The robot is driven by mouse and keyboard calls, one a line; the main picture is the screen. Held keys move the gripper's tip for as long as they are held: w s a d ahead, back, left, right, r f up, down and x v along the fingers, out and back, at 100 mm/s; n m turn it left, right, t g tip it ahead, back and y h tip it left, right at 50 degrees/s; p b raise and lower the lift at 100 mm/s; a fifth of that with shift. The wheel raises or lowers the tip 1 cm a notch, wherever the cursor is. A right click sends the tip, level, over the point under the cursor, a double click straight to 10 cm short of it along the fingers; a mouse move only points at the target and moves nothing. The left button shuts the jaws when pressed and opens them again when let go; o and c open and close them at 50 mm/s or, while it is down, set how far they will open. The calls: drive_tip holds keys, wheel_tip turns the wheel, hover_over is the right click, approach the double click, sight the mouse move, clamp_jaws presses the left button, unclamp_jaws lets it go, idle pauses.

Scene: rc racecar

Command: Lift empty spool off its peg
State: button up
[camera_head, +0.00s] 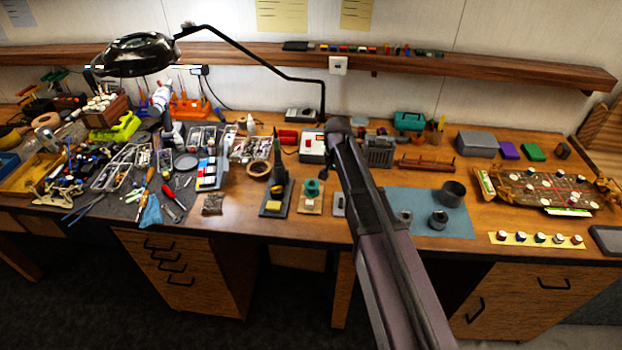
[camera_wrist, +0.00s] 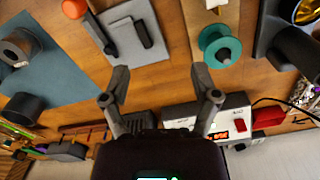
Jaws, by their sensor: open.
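A teal spool (camera_head: 312,187) stands on a small tan base (camera_head: 310,205) near the bench's front edge, left of my arm. In the wrist view the teal spool (camera_wrist: 220,47) shows at the upper right, with a dark peg or hub at its middle. I cannot tell whether any material is wound on it. My gripper (camera_wrist: 160,82) is open, with nothing between its fingers. In the wrist view the spool lies beyond the right fingertip, with a gap. In the head view my arm hides the gripper's fingers.
A soldering stand (camera_head: 277,193) stands left of the spool. A grey plate (camera_wrist: 135,32) with dark pieces lies on its other side. A blue mat (camera_head: 455,222) with grey cylinders is to the right. A white instrument (camera_head: 312,149) is behind. A lamp arm (camera_head: 260,62) hangs over the bench.

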wheel_tip(320, 180, up, 4)
drive_tip(key=m+p, duration=0.1)
drive_tip(key=p, duration=0.1)
hover_over(311, 180)
drive_tip(key=shift+f, duration=0.15)
drive_tip(key=shift+f, duration=0.1)
wheel_tip(311, 180, down, 8)
drive_tip(key=b, duration=0.8)
drive_tip(key=shift+f, duration=0.25)
drive_tip(key=shift+d+f+b, duration=0.15)
drive_tip(key=shift+f+b, duration=2.45)
drive_tip(key=shift+b, duration=0.15)
drive_tip(key=c, duration=0.6)
